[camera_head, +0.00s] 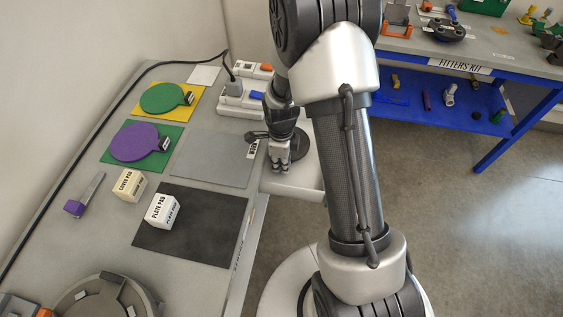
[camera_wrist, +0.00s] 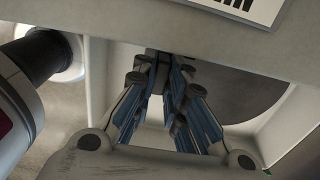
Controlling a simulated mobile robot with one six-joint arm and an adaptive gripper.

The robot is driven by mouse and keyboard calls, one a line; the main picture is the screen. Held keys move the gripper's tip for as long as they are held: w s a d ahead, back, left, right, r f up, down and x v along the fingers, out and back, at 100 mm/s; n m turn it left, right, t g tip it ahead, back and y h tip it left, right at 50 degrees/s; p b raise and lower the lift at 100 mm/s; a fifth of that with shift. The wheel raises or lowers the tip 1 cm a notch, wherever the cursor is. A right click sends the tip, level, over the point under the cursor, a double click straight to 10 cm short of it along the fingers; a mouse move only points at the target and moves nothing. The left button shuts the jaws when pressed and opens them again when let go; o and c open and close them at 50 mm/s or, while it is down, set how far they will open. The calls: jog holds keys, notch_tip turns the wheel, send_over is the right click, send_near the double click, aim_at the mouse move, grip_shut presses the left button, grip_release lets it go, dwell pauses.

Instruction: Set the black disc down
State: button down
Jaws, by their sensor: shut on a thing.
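The black disc (camera_head: 300,145) is partly hidden behind my gripper (camera_head: 280,164) in the head view, just past the right edge of the cart top. In the wrist view a large dark round face of the disc (camera_wrist: 235,95) shows behind and to the right of the fingers. My gripper (camera_wrist: 163,75) has its fingers closed together on a small dark part that appears to belong to the disc. The exact grip point is mostly hidden by the fingers. I cannot tell whether the disc touches the pale surface under it.
A grey mat (camera_head: 210,155) lies bare on the cart, left of my gripper. A purple disc (camera_head: 139,142) and a green disc (camera_head: 162,98) lie on coloured mats. The PLATE PAD block (camera_head: 161,211) stands on a black mat (camera_head: 205,240). A power strip (camera_head: 240,105) is behind.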

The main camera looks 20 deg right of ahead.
jog(key=shift+f, duration=0.45)
jog(key=c, duration=1.6)
grip_release()
jog(key=shift+c, duration=0.2)
jog(key=shift+r, duration=0.15)
